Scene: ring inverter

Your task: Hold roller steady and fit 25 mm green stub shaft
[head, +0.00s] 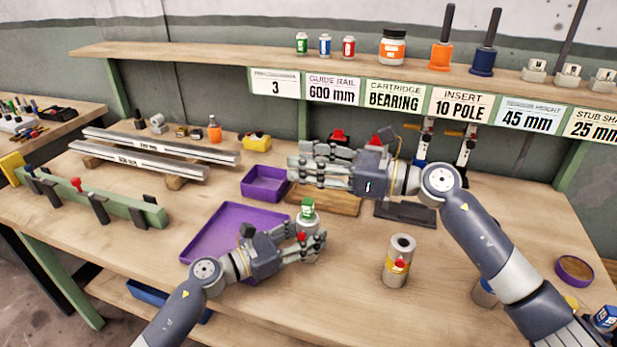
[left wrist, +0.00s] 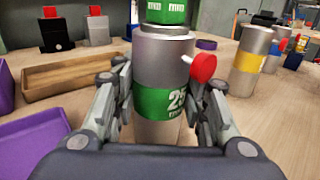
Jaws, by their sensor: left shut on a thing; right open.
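The roller is a grey metal cylinder with a green "25 mm" band (left wrist: 165,103) and a red knob on its side, upright in the left wrist view. My left gripper (head: 314,246) is shut around it and hides much of it in the head view. The green-labelled stub shaft (head: 308,206) stands upright at the roller's top; it also shows in the left wrist view (left wrist: 166,11). I cannot tell how deep it sits. My right gripper (head: 294,168) is open and empty, above and behind the stub shaft, apart from it.
A similar cylinder with a yellow band (head: 399,246) stands to the right. A purple tray (head: 200,222) lies to the left and a smaller purple bin (head: 264,175) behind. Guide rails (head: 140,162) lie at the back left. The front middle of the table is clear.

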